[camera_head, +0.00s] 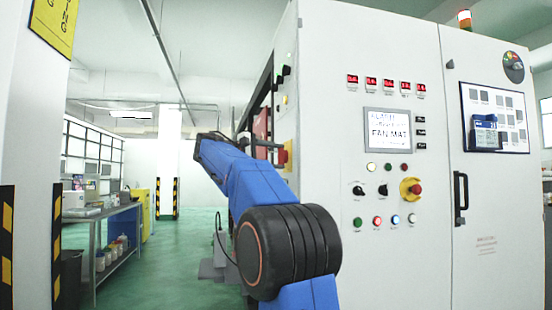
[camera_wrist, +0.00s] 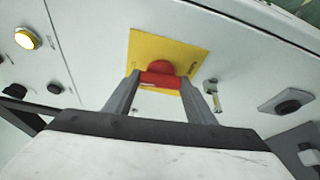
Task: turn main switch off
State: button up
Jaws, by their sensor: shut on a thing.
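The main switch (camera_wrist: 160,72) is a red rotary handle on a yellow plate (camera_wrist: 191,53), fixed to a pale cabinet panel. In the wrist view my gripper (camera_wrist: 159,80) has its two grey fingers on either side of the red handle, shut on it. The handle's grip bar lies across the picture between the fingertips. In the head view the switch's red part (camera_head: 283,156) shows on the cabinet's left side face, beside the end of my blue arm. The fingers are not clear in that view.
The large white cabinet (camera_head: 330,60) carries a display, lamps, knobs and a separate red emergency button (camera_head: 415,189) on its front. A lit yellow lamp (camera_wrist: 27,38) and a black knob (camera_wrist: 288,107) flank the switch.

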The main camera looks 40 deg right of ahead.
jog(key=n+g+y, duration=0.1)
jog(key=n+y, duration=0.1)
jog(key=n, duration=0.2)
jog(key=n+y, duration=0.1)
jog(key=n, duration=0.2)
jog(key=shift+w+d+r+n+g+y, duration=0.1)
jog(key=shift+w+r+n+g+y, duration=0.1)
jog(key=shift+n+g+y, duration=0.2)
dwell(0.5)
jog(key=o, duration=1)
jog(key=shift+o, duration=0.2)
